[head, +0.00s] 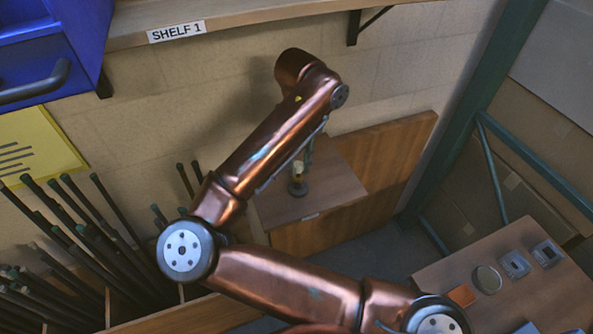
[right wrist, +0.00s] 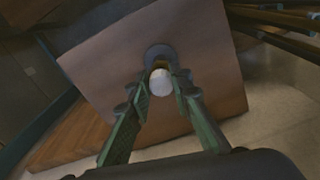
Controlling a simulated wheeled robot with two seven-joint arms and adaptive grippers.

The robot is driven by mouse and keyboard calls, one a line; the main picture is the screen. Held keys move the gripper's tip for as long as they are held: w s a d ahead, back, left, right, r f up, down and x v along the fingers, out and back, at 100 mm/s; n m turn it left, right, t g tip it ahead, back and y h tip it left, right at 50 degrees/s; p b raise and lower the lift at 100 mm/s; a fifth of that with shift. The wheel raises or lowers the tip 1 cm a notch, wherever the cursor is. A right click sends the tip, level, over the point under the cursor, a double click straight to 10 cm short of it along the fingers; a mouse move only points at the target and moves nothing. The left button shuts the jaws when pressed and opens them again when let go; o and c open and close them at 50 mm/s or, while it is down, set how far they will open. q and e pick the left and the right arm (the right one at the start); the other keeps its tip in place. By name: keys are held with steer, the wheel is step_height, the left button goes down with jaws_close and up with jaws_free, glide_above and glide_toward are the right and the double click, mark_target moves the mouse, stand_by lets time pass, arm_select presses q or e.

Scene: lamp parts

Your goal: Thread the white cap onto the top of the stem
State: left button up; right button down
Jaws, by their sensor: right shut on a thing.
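The white cap (right wrist: 160,84) is between the green fingertips of my right gripper (right wrist: 164,78), which is shut on it. In the right wrist view, the dark round lamp base (right wrist: 158,52) lies just beyond the cap, with a bit of brass-coloured stem (right wrist: 160,66) between them. In the head view, the small lamp base (head: 298,189) stands on a wooden surface, with a pale upright part above it. My right gripper is small there and partly hidden by my copper arm. I cannot tell whether the cap touches the stem. My left gripper is out of view.
The wooden table (head: 335,185) around the lamp is otherwise clear, with an upright wooden panel (head: 397,150) at its right. Another table (head: 440,268) at lower right holds an orange square (head: 462,295) and several parts. Dark rods (head: 115,208) stand at left. A shelf (head: 245,17) is above.

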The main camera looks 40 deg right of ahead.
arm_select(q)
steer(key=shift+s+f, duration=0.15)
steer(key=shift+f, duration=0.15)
arm_select(e)
steer(key=shift+m, duration=0.7)
steer(key=m+b, duration=0.2)
steer(key=m, duration=0.2)
steer(key=shift+w+a+f, duration=0.1)
steer(key=shift+w, duration=0.05)
steer(key=m, duration=0.3)
steer(key=shift+b, duration=0.35)
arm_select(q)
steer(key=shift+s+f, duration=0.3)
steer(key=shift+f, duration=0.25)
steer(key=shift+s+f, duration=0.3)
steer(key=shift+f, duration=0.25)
arm_select(e)
steer(key=c, duration=1.9)
jaws_free()
